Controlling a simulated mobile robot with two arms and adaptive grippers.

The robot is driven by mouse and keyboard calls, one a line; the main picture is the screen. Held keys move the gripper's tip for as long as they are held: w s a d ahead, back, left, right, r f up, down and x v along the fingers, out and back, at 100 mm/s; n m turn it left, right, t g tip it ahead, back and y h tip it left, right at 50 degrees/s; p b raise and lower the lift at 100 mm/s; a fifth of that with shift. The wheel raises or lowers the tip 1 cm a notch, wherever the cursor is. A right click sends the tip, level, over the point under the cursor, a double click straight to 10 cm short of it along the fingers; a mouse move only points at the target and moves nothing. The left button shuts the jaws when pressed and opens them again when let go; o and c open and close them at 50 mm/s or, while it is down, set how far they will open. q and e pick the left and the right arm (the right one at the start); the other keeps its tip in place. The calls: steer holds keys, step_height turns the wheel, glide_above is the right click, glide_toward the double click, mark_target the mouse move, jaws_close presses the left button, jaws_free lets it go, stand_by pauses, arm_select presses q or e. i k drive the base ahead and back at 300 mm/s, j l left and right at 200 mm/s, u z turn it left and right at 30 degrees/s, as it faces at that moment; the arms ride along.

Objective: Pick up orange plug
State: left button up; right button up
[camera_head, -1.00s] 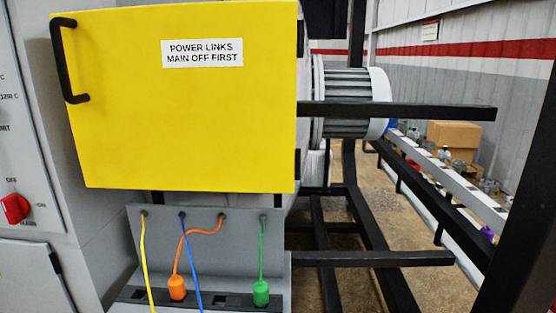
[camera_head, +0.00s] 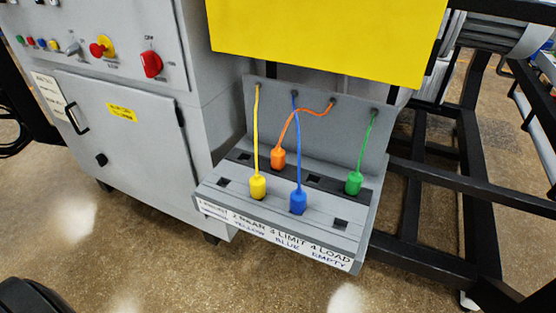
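The orange plug (camera_head: 278,158) stands upright in the dark back row of a grey socket panel (camera_head: 312,249), left of centre. Its orange cable (camera_head: 300,112) curves up and right to a hole in the panel's upright back plate. The blue cable (camera_head: 295,140) hangs just right of the plug and crosses in front of the orange cable. The yellow plug (camera_head: 258,187) and the blue plug (camera_head: 298,202) sit in the front row. The green plug (camera_head: 354,183) sits in the back row at the right. Neither of my grippers can be made out.
Empty square openings show in the front row, one at the right (camera_head: 340,224). A yellow cover (camera_head: 330,40) overhangs the panel from above. A grey control cabinet (camera_head: 120,130) stands at the left, a black frame (camera_head: 440,185) at the right.

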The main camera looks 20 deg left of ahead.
mark_target(277, 154)
steer(key=k+j+u, duration=0.15)
steer(key=u, duration=0.3)
steer(key=k+j+u, duration=0.15)
steer(key=u, duration=0.35)
